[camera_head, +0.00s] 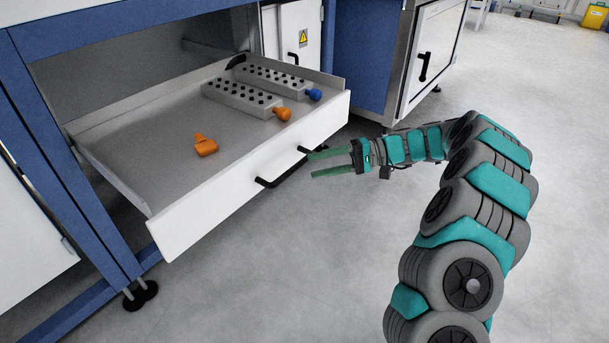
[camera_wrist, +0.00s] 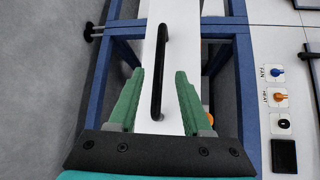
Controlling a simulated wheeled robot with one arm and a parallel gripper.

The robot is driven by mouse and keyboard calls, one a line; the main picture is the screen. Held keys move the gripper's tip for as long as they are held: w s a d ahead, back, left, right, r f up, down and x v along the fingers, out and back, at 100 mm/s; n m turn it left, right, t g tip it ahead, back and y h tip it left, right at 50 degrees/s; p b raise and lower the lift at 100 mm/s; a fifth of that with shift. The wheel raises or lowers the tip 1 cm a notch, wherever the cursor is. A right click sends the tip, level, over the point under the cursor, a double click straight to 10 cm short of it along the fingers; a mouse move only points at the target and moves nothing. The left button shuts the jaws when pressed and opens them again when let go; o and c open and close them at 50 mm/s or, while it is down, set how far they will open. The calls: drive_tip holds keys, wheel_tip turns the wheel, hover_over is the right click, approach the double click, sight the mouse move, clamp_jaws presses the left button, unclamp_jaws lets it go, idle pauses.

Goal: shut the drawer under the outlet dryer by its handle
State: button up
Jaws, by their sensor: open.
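The drawer (camera_head: 255,178) is pulled well out of the blue-framed bench, its white front facing my arm. Its black bar handle (camera_head: 281,170) is on that front. In the wrist view the handle (camera_wrist: 160,75) runs upright in the picture, ahead of and between the fingers. My gripper (camera_head: 310,165) is open at the handle's right end in the head view. In the wrist view my gripper (camera_wrist: 158,90) has its green fingers on either side of the handle's lower end. I cannot tell whether they touch it.
Inside the drawer lie two grey perforated blocks (camera_head: 240,97), orange and blue knobbed pieces (camera_head: 314,95) and an orange piece (camera_head: 204,145). A cabinet (camera_head: 432,55) stands at the right. A blue bench leg (camera_head: 75,180) stands left. The floor (camera_head: 290,270) before the drawer is clear.

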sight(291, 168)
drive_tip(key=shift+x, duration=3.8)
drive_tip(key=shift+w, duration=0.1)
clamp_jaws()
